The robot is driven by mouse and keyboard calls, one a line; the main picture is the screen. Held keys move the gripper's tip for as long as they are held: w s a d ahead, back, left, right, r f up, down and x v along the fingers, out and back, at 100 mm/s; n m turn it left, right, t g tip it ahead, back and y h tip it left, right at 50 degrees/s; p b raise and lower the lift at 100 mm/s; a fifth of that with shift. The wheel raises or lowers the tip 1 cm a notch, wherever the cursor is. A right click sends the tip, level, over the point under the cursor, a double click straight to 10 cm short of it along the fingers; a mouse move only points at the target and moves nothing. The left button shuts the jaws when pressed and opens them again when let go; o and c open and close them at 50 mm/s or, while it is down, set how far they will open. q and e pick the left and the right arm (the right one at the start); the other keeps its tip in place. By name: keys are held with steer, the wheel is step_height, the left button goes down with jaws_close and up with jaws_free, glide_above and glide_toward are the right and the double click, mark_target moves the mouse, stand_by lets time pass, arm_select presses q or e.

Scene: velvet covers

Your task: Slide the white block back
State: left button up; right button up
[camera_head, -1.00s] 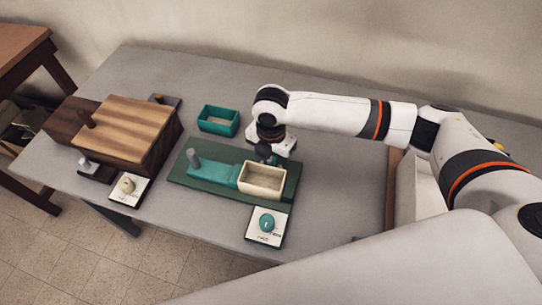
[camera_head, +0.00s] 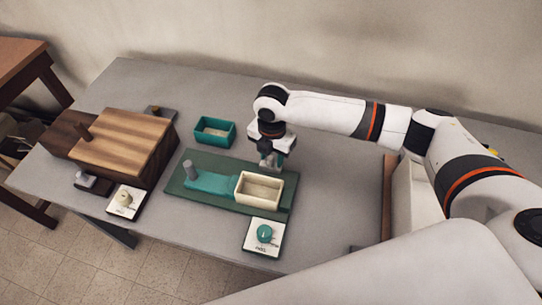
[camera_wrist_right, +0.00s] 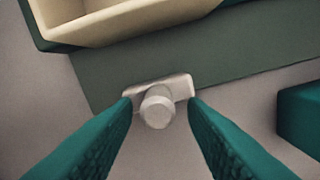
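A small white block with a round knob (camera_wrist_right: 157,108) lies at the edge of a dark green board (camera_wrist_right: 180,60) in the right wrist view. My right gripper (camera_wrist_right: 160,106) is open. Its two teal fingers stand on either side of the block, and I cannot tell whether they touch it. In the head view the right gripper (camera_head: 270,163) is over the far edge of the board (camera_head: 215,163), behind an open cream box (camera_head: 258,204), and hides the block there. A teal slab (camera_head: 210,183) with a grey peg (camera_head: 190,170) lies left of the box. My left gripper is not in view.
A teal open tray (camera_head: 214,143) stands behind the board, left of the gripper. A wooden box (camera_head: 120,145) is at the left. Dial plates (camera_head: 264,237) and (camera_head: 126,202) lie near the front edge. The grey table is clear right of the board.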

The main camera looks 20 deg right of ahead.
step_height(320, 180, up, 12)
steer(key=shift+b, duration=0.3)
stand_by(0.4)
stand_by(0.4)
